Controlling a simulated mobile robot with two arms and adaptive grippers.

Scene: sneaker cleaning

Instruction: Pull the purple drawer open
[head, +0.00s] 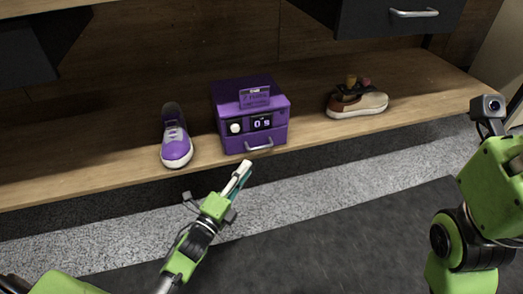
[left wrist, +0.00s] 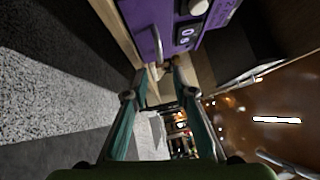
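The purple box (head: 228,102) stands on the wooden shelf with a small display and a white knob on its front. Its purple drawer (head: 238,146) at the bottom looks closed and has a silver handle (head: 258,146). My left gripper (head: 243,169) is just in front of and below the handle, pointing up toward it. In the left wrist view the handle (left wrist: 157,42) shows just beyond and between the fingertips (left wrist: 161,73), which are spread apart. The gripper is open and empty; I cannot tell whether it touches the handle. My right gripper is out of view.
A purple sneaker (head: 175,144) stands left of the box on the wooden shelf (head: 303,130). A beige and red sneaker (head: 358,103) with small items on it stands to the right. A dark drawer (head: 400,22) overhangs at upper right. Floor in front is clear.

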